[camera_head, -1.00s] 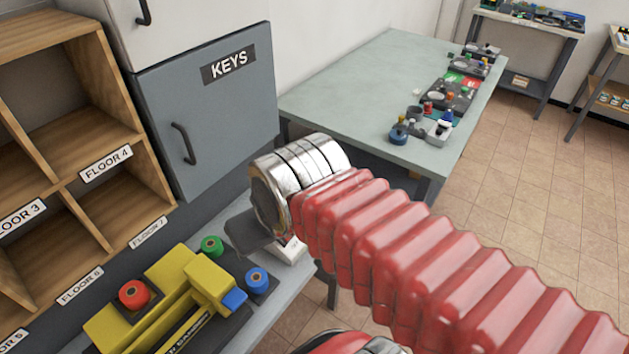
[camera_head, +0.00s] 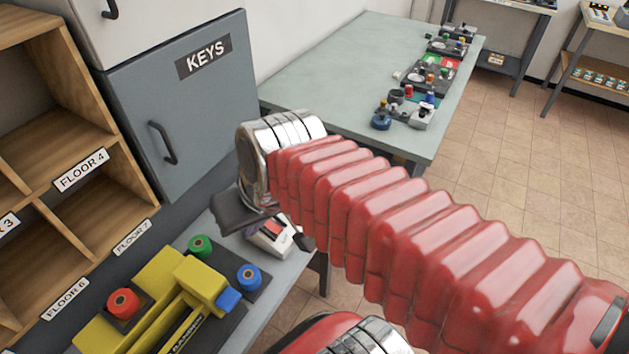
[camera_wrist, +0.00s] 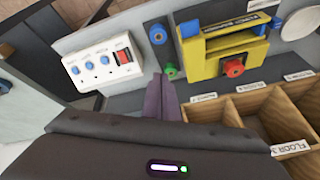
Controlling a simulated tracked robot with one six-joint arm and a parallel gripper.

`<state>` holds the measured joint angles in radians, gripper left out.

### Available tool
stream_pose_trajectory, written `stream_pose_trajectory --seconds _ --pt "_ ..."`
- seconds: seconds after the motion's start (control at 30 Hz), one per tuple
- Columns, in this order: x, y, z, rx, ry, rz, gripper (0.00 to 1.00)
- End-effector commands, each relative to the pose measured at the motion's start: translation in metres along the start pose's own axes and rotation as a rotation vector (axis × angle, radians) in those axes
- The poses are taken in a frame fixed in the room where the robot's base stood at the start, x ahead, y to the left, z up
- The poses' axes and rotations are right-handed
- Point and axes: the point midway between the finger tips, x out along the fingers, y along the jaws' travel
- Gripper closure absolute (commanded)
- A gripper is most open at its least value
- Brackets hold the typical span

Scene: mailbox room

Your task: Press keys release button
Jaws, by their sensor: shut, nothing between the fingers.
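A white control box (camera_wrist: 103,64) with several small blue knobs and a red switch (camera_wrist: 123,56) sits on the grey counter in the wrist view. Its small labels are unreadable, so I cannot tell which control releases the keys. The box (camera_head: 272,238) shows partly below my wrist in the head view. The grey KEYS cabinet (camera_head: 205,110) stands at the back left with its door shut. My gripper (camera_wrist: 162,80) is shut and empty, its fingertips to the right of the white box in the wrist view, near a green button (camera_wrist: 168,72).
A yellow device (camera_head: 150,300) with a red button (camera_head: 123,303) stands on the counter, beside a green spool-like piece (camera_head: 200,246) and a blue one (camera_head: 249,277). Wooden pigeonholes (camera_head: 75,150) rise at the left. A grey-green table (camera_head: 340,65) with small devices stands behind.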

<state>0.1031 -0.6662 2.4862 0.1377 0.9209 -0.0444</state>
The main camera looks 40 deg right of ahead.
Motion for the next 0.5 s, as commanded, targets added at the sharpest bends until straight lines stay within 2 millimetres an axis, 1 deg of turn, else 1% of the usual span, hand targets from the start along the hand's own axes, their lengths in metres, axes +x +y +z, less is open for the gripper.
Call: stream_pose_trajectory --seconds 0.1,0.23,0.37,0.5 --pt "0.017 0.002 -0.001 0.134 -0.069 -0.055 1.00" --pt "0.034 0.002 -0.005 0.296 -0.134 -0.133 1.00" --pt "0.049 0.005 -0.013 0.463 -0.181 -0.213 1.00" --pt "0.064 0.013 -0.027 0.649 -0.216 -0.304 1.00"
